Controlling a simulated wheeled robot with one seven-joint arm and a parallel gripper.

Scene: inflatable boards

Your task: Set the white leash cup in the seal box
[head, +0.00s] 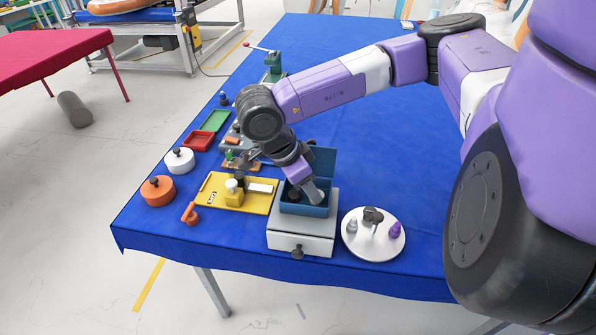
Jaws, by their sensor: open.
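The dark blue box (317,210), likely the seal box, stands with its lid raised on a grey drawer unit (302,238). My gripper (305,195) is open and points down into this box, its fingertips at or below the rim. I cannot tell whether anything lies between the fingers, and the arm hides part of the inside. I cannot surely pick out the white leash cup. A round white piece with a black knob (179,161) stands at the left table edge, and a small white-topped piece (231,186) is on the yellow tray (209,190).
A round white plate (353,243) with small pieces stands right of the drawer unit. An orange round pot (158,191), an orange clamp-like piece (190,214), a red tray (198,141) and a green tray (215,121) lie left. The blue table's far right is mostly clear.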

